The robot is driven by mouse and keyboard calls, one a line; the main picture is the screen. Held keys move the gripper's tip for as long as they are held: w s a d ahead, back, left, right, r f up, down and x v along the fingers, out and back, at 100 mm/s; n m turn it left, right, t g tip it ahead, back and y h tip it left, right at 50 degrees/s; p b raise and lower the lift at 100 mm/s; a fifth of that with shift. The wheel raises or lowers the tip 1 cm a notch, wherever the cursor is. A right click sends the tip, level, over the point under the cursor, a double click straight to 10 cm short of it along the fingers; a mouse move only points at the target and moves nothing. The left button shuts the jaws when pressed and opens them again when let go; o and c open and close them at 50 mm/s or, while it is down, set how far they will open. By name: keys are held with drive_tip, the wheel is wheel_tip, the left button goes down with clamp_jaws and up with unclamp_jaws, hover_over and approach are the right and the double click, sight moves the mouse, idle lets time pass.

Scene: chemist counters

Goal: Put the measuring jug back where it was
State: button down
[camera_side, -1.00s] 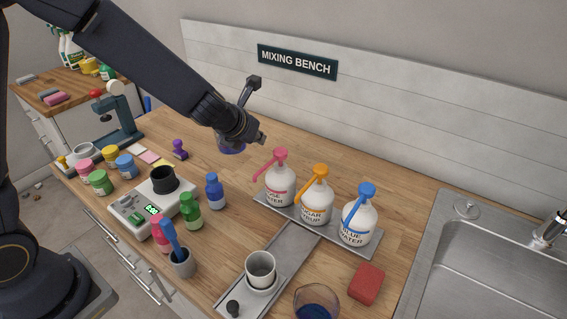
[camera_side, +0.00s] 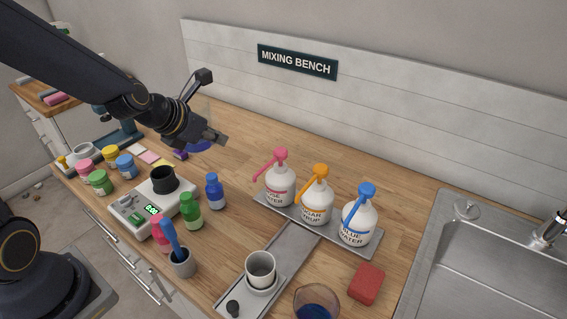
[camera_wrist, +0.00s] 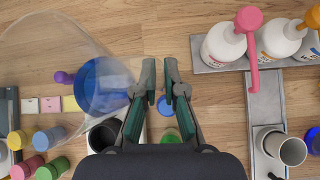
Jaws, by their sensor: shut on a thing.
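The measuring jug is a large clear vessel with blue liquid in the bottom. In the wrist view the jug (camera_wrist: 103,88) fills the upper left, its wall reaching my left finger. My gripper (camera_wrist: 161,92) is shut on it at that side; the exact grip point and any handle are hard to make out. In the side view my gripper (camera_side: 217,139) holds the jug (camera_side: 200,146) above the bench, left of the pump bottles, and my arm hides much of it. The jug looks roughly upright.
Pump bottles (camera_side: 317,204) stand on a metal tray. A scale (camera_side: 147,215) with a black cup, small coloured bottles (camera_side: 214,190) and a purple-handled stamp (camera_side: 180,155) stand below and left. A glass of blue liquid (camera_side: 315,306) and a red sponge (camera_side: 367,284) are in front. Bare wood lies behind the scale.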

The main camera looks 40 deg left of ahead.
drive_tip(key=x, duration=0.5)
drive_tip(key=w+r+x, duration=0.1)
drive_tip(key=x, duration=0.9)
drive_tip(key=shift+w+a+r, duration=0.25)
drive_tip(key=shift+w, duration=0.2)
drive_tip(key=shift+w+f, duration=0.15)
drive_tip(key=shift+f, duration=0.75)
drive_tip(key=shift+w+f, duration=0.15)
drive_tip(key=shift+f, duration=0.8)
drive_tip(key=shift+f, duration=0.1)
drive_tip(key=c, duration=1.3)
unclamp_jaws()
drive_tip(key=shift+f, duration=0.1)
drive_tip(key=shift+o, duration=0.2)
